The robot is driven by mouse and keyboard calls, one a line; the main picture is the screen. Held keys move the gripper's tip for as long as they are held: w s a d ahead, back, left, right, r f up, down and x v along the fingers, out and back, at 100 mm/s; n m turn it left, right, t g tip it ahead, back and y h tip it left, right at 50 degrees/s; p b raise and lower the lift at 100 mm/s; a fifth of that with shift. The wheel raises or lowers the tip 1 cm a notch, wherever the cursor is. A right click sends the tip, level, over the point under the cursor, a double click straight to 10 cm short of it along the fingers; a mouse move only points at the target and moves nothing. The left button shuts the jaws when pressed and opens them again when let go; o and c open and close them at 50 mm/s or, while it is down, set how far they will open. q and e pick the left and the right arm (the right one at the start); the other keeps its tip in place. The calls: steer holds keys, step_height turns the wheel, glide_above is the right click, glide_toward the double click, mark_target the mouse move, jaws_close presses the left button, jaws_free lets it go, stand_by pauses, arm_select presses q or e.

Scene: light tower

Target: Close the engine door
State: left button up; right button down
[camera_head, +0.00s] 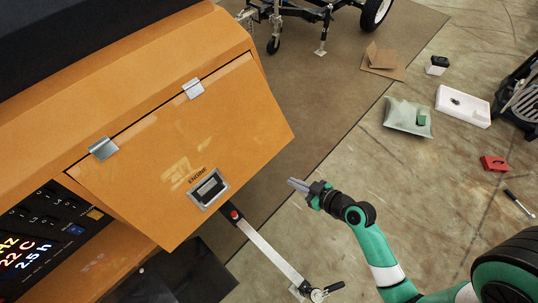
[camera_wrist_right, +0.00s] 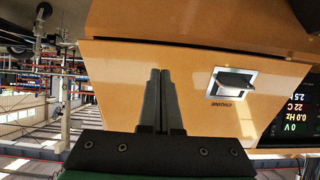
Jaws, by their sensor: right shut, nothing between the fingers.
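The orange engine door (camera_head: 180,140) is hinged along its upper edge by two silver hinges. Its lower edge stands out from the machine body, so it looks raised and open. A silver latch (camera_head: 208,188) under the word ENGINE sits near its lower edge; the latch also shows in the right wrist view (camera_wrist_right: 231,84). My right gripper (camera_head: 291,184) is shut and empty, to the right of the latch and close to the door's lower right side in the picture. In the right wrist view its fingers (camera_wrist_right: 160,75) lie together in front of the orange door. My left gripper is not in view.
A lit control panel (camera_head: 40,235) sits left of the door. A metal jack leg (camera_head: 268,250) with a red knob runs below it. On the floor at right lie a green bag (camera_head: 400,116), white foam tray (camera_head: 470,112), red block (camera_head: 495,163) and cardboard (camera_head: 382,66).

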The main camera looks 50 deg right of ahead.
steer(key=b, duration=0.4)
glide_toward(263, 166)
steer(key=x, duration=0.7)
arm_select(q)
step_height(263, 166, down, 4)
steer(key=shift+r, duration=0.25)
arm_select(e)
steer(key=shift+s+d, duration=0.1)
